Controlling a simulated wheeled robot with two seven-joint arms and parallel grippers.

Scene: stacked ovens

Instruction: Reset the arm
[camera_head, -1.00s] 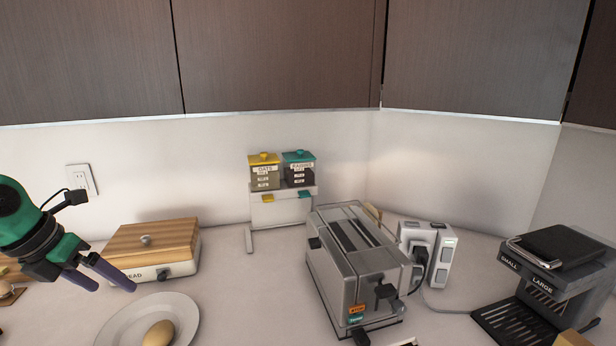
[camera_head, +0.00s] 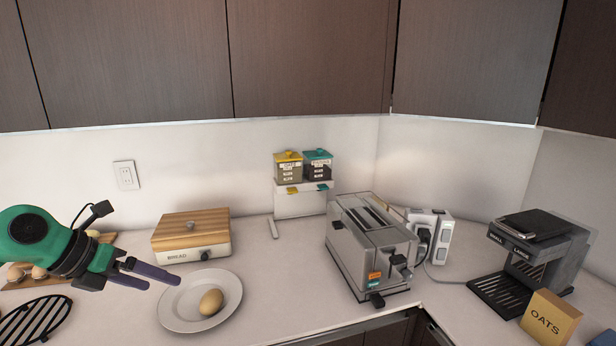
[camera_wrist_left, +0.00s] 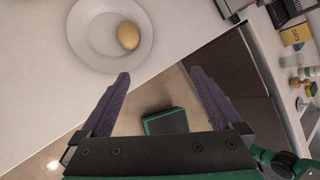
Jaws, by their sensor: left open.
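My left gripper (camera_head: 150,276) is open and empty at the left of the head view. Its purple fingers point right, toward the white plate (camera_head: 174,316). In the left wrist view the two fingers (camera_wrist_left: 158,100) stand wide apart with nothing between them. The plate (camera_wrist_left: 79,49) with a brown egg (camera_wrist_left: 128,36) on it lies beyond the fingertips there. In the head view the egg (camera_head: 211,302) rests on the plate's right part. My right gripper does not show in the head view.
A bread box (camera_head: 190,238) stands behind the plate. A silver toaster (camera_head: 352,268) stands at the middle right, with a coffee machine (camera_head: 530,255) and an oats box (camera_head: 550,318) further right. A black round rack (camera_head: 35,322) lies at the left. The counter's front edge runs below the toaster.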

